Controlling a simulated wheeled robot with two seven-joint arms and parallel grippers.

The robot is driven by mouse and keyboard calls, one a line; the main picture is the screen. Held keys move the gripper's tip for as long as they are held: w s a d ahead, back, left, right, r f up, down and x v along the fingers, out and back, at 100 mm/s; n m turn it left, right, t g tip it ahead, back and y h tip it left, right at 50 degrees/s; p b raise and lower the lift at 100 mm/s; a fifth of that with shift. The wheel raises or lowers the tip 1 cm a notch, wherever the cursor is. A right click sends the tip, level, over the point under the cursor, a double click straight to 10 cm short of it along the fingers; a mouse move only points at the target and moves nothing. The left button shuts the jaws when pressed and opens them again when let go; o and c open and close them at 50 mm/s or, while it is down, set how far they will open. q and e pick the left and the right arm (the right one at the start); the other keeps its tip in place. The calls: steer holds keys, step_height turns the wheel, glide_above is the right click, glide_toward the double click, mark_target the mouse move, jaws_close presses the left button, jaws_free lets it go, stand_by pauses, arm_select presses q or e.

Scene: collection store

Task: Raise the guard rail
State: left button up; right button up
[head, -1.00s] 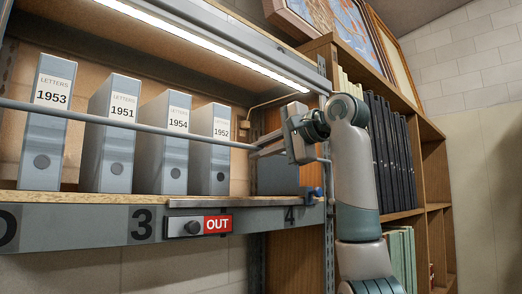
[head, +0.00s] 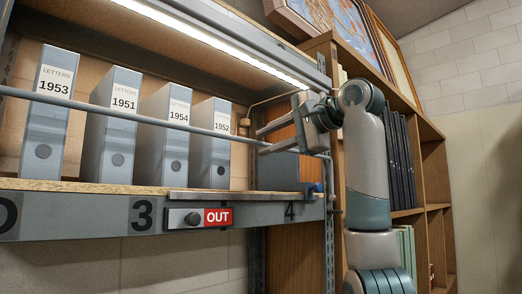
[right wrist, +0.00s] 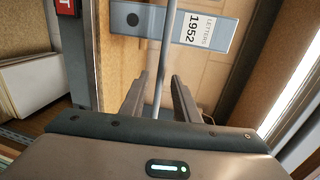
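The guard rail (head: 130,118) is a thin grey bar running across the front of the shelf, in front of the grey binders. At its right end it bends down beside a blue fitting (head: 316,188) at the shelf post. My right gripper (head: 259,141) is at the rail's right part, its two fingers spread above and below the bar. In the right wrist view the rail (right wrist: 163,70) runs between the open fingers (right wrist: 158,80), with a gap on each side. My left gripper is not in view.
Binders marked 1953 (head: 47,120), 1951 (head: 110,130), 1954 (head: 165,135) and 1952 (head: 210,145) stand behind the rail. A red OUT plate (head: 217,217) with a black knob is on the shelf edge. A wooden bookcase (head: 432,170) stands at right.

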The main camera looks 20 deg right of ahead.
steer(key=b+v, duration=0.6)
steer(key=v, duration=0.8)
